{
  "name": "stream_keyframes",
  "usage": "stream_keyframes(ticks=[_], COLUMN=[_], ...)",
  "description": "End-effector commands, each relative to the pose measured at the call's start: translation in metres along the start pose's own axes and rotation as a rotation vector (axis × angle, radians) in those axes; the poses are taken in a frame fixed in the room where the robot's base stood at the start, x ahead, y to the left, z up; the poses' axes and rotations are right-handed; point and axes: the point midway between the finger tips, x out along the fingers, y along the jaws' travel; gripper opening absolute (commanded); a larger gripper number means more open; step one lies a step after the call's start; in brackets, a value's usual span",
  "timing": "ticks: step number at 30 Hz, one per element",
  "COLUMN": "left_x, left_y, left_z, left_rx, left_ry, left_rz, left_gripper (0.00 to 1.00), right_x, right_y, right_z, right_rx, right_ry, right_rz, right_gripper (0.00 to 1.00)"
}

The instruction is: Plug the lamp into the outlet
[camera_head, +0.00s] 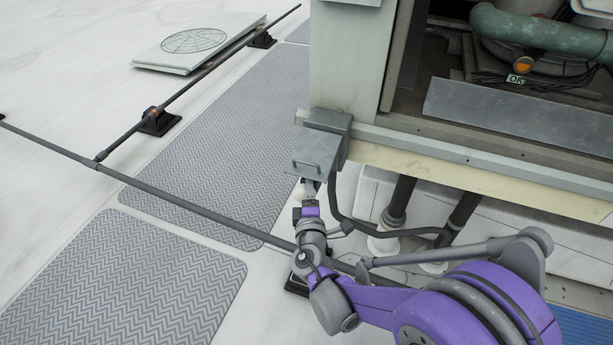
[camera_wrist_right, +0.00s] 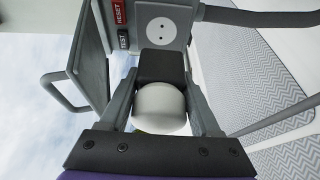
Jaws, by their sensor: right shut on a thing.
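The lamp is a white globe (camera_wrist_right: 160,105) on a black block-shaped base (camera_wrist_right: 161,66). My right gripper (camera_wrist_right: 161,82) is shut on it, with one finger on each side. In the head view my right gripper (camera_head: 311,188) is just below the grey outlet box (camera_head: 318,152), and a bit of the white globe (camera_head: 298,191) shows beside it. The round white outlet (camera_wrist_right: 160,29) with two holes faces the wrist camera, just beyond the black base. The base overlaps its lower edge; I cannot tell whether they touch. The lamp's prongs are hidden. My left gripper is out of view.
The box's lid (camera_wrist_right: 92,58) stands open at the left, with a bar handle (camera_wrist_right: 62,92). Red RESET (camera_wrist_right: 118,12) and black TEST (camera_wrist_right: 123,39) buttons sit beside the outlet. A dark conduit (camera_head: 345,215) runs from the box. A pipe (camera_head: 200,206) crosses the roof.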

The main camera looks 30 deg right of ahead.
Motion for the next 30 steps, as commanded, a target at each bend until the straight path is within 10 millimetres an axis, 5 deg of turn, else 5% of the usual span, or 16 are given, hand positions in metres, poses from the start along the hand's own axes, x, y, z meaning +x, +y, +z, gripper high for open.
stream_keyframes(ticks=[17,30], left_x=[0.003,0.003], left_y=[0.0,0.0], left_z=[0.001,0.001], left_rx=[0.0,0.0], left_ry=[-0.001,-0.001], left_rz=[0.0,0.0], left_gripper=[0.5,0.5], right_x=[0.002,0.037], right_y=[-0.001,0.0], right_z=[0.0,0.014], right_rx=[-0.006,-0.007], right_ry=[0.009,0.007], right_rz=[0.015,0.015], right_gripper=[0.15,0.15])
